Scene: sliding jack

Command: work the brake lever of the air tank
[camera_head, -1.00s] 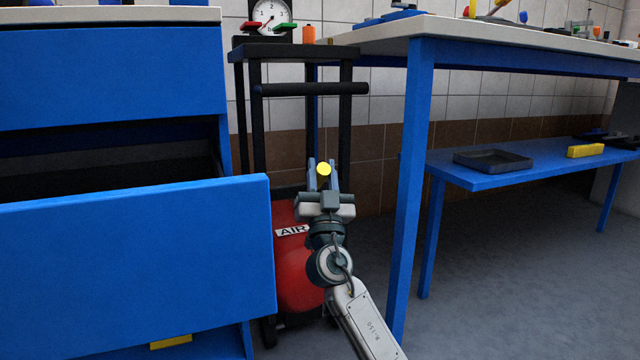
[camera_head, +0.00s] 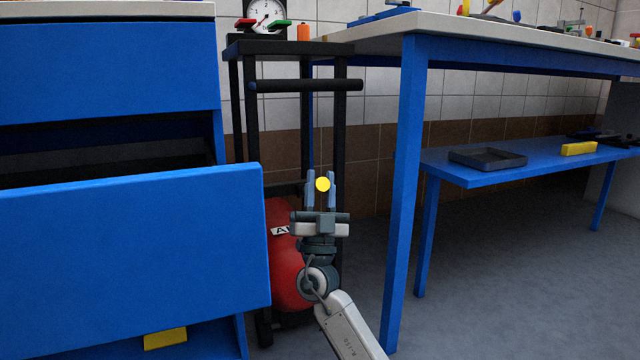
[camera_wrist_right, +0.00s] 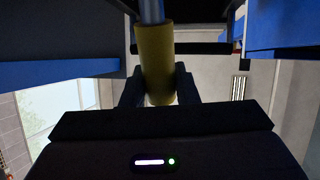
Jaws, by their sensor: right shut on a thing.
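The red air tank (camera_head: 284,268) sits low in a black cart frame, its label partly hidden by my right arm. The brake lever's yellow grip (camera_head: 322,184) shows as a round end between the fingers of my right gripper (camera_head: 322,186). In the right wrist view the yellow grip (camera_wrist_right: 155,58) is a cylinder on a grey rod (camera_wrist_right: 151,10), with a finger on each side. My right gripper is shut on this grip. The lever's far end and pivot are hidden. My left gripper is not in view.
A blue drawer front (camera_head: 130,255) juts out left of the cart. A blue table leg (camera_head: 405,200) stands close on the right. A black handle bar (camera_head: 305,86) crosses above the tank. The floor (camera_head: 500,270) at right is clear.

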